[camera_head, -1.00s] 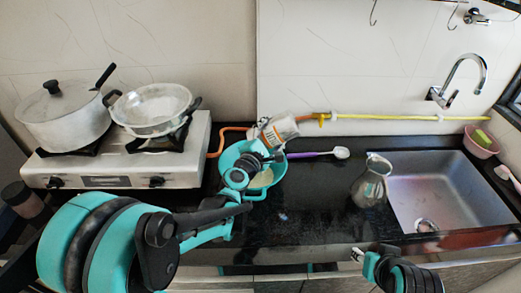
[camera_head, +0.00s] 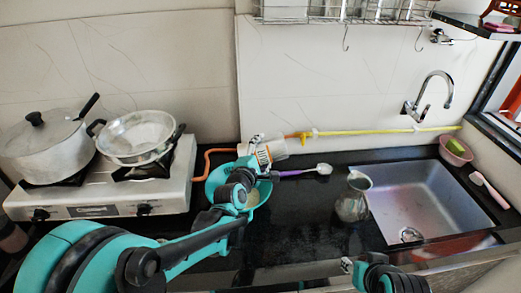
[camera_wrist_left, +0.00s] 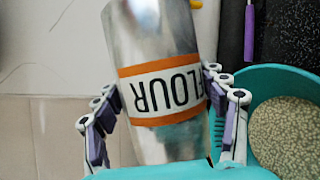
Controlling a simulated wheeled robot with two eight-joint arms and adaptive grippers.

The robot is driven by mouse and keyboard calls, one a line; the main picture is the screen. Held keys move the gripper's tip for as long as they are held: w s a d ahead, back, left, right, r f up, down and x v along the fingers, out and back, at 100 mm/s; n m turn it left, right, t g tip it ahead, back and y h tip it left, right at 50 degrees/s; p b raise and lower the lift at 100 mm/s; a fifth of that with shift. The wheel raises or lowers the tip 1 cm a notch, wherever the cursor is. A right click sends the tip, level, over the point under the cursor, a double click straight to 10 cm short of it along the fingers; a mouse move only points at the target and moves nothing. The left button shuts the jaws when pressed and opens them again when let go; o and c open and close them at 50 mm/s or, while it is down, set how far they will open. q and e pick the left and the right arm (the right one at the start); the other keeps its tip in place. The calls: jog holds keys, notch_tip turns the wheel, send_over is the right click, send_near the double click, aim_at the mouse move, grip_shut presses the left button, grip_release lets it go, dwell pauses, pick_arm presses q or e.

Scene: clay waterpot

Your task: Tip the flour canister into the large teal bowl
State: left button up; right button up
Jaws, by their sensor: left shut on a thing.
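The flour canister (camera_head: 279,150) is a silver cylinder with an orange-edged white label. It is tilted, above the back of the large teal bowl (camera_head: 263,194). My left gripper (camera_head: 250,158) is shut on it. In the left wrist view the fingers stand on both sides of the canister (camera_wrist_left: 160,35), and its FLOUR label reads upside down. The bowl (camera_wrist_left: 262,77) shows there at the right, with pale grainy contents. The canister's mouth is not clearly seen. My arm hides part of the bowl in the head view. My right gripper (camera_head: 349,266) is low at the front, its jaws unclear.
A white stove (camera_head: 95,196) with a lidded pot (camera_head: 40,140) and a pan (camera_head: 143,150) is at the left. A purple-handled spoon (camera_head: 300,171) lies right of the bowl. A metal jug (camera_head: 352,203) stands beside the sink (camera_head: 420,195). Black counter between bowl and jug is clear.

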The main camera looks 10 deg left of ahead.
pick_arm(q)
jog(key=shift+w+d+f+m+g+y, duration=0.1)
jog(key=shift+d+f+m+g+y, duration=0.2)
jog(key=shift+d+f+m, duration=0.25)
jog(key=shift+w+d+f+m+g+y, duration=0.1)
jog(key=shift+d+f+m+g+y, duration=0.2)
jog(key=shift+m, duration=0.35)
jog(key=shift+a+f, duration=0.1)
jog(key=shift+f, duration=0.05)
